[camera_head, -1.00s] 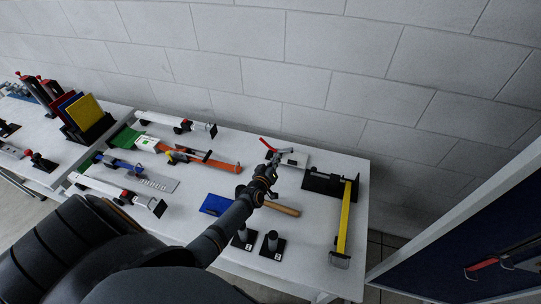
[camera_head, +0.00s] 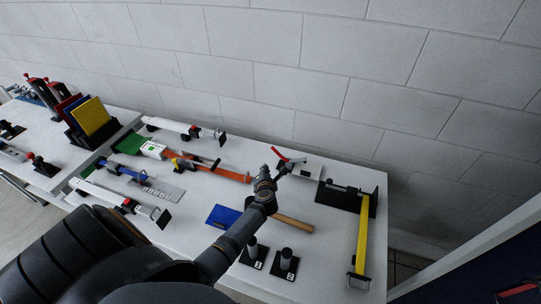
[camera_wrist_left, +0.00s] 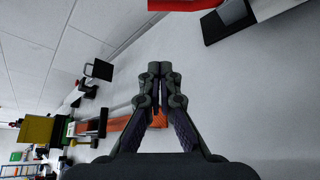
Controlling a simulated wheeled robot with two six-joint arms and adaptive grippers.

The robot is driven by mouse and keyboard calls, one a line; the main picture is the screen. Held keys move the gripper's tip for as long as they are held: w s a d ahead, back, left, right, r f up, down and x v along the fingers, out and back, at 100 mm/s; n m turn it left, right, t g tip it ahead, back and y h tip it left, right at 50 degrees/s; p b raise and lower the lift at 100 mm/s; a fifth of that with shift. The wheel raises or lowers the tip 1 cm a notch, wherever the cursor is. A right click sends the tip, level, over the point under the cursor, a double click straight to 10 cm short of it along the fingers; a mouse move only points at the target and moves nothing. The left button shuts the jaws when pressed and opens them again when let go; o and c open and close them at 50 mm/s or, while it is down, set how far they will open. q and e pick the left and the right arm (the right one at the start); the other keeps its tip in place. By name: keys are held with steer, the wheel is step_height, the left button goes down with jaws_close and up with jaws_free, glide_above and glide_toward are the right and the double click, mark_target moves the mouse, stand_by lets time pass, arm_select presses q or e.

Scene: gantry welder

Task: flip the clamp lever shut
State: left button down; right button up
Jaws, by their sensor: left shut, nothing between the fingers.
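The clamp has a red lever (camera_head: 279,154) and sits on a pale plate (camera_head: 309,171) at the table's back edge. The lever stands raised in the head view. Part of the red lever (camera_wrist_left: 185,4) also shows at the top edge of the left wrist view, beyond my fingertips. My left gripper (camera_head: 284,169) is just in front of the clamp. In the left wrist view its fingers (camera_wrist_left: 160,70) are together with nothing between them. A gap shows between the fingertips and the red lever there. The arm hides part of the clamp's near side. My right gripper is not in view.
A hammer with a wooden handle (camera_head: 292,223), a blue plate (camera_head: 222,215) and two numbered posts (camera_head: 287,261) lie near my arm. A yellow bar (camera_head: 363,235) is at the right. Orange and white tools are at the left. The wall (camera_head: 300,100) is close behind.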

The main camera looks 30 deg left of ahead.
arm_select(q)
steer(key=shift+w+a+f+b, duration=0.2)
steer(key=shift+w+f+b, duration=0.05)
steer(key=shift+b, duration=0.15)
steer(key=b+x, duration=0.8)
steer(key=x, duration=0.2)
steer(key=shift+d, duration=0.15)
steer(key=d+r, duration=0.1)
steer(key=r+p, duration=0.1)
steer(key=shift+w+d+r, duration=0.3)
steer(key=shift+w+d, duration=0.1)
steer(key=shift+d+r+p, duration=0.3)
steer(key=shift+d+r, duration=0.15)
steer(key=shift+w, duration=0.1)
steer(key=shift+a+f, duration=0.1)
steer(key=shift+r, duration=0.2)
